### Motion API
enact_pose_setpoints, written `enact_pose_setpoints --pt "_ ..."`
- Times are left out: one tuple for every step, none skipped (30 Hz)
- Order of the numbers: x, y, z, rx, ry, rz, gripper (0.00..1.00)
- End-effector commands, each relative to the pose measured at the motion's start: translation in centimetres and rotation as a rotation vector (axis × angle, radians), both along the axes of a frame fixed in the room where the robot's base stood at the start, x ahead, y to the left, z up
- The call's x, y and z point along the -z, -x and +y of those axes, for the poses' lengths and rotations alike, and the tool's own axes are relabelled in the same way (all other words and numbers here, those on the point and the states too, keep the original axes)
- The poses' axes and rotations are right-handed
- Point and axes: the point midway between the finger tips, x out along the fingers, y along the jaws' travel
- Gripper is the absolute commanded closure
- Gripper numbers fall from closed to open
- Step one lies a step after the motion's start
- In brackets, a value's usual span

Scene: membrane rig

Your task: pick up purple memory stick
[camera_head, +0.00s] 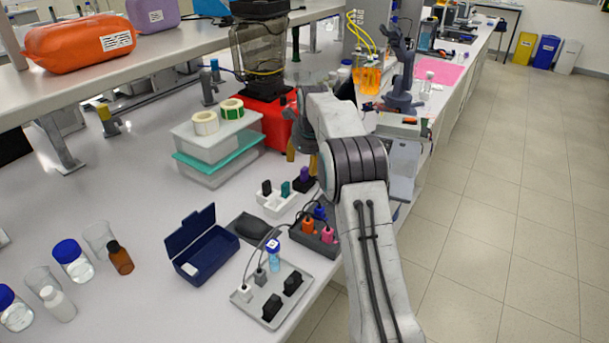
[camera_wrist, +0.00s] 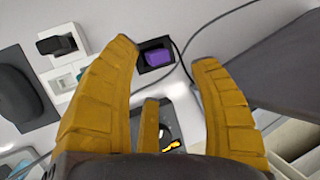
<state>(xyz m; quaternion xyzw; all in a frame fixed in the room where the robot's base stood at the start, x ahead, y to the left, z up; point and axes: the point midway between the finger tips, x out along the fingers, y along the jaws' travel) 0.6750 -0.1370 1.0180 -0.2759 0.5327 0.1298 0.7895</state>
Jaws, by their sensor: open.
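I cannot tell the exact height gap.
A dark block with orange, blue and pink plugs (camera_head: 317,238) sits in front. A black mouse (camera_head: 254,229) and open blue box (camera_head: 202,252) lie left.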

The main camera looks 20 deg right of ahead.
Motion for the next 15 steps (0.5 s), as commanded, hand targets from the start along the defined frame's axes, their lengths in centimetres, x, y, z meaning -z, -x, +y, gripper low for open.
enact_pose_setpoints --pt "0.2 -0.1 0.0 -0.001 0.0 0.003 0.44" --pt "0.3 -0.1 0.0 -0.001 0.0 0.004 0.44" --pt "0.7 -0.2 0.0 -0.001 0.0 0.004 0.44" --pt "0.9 -0.3 0.0 -0.002 0.0 0.006 0.44" --pt "1.2 -0.4 -0.1 -0.002 0.0 0.004 0.44" --pt "1.5 -0.5 -0.1 -0.002 0.0 0.006 0.44" --pt "1.8 -0.6 -0.1 -0.002 -0.001 0.005 0.44" --pt "2.0 -0.6 -0.1 -0.002 -0.001 0.005 0.44" --pt "2.3 -0.8 -0.1 -0.002 -0.001 0.004 0.44" --pt "2.7 -0.9 -0.1 -0.002 -0.001 0.005 0.44" --pt "2.9 -1.0 -0.2 -0.003 0.0 0.004 0.44" --pt "3.2 -1.2 -0.2 -0.003 0.001 0.003 0.44" --pt "3.5 -1.2 -0.2 -0.003 0.0 0.004 0.44" --pt "3.7 -1.3 -0.2 -0.003 0.0 0.004 0.44" --pt "3.9 -1.4 -0.3 -0.003 0.0 0.002 0.44"
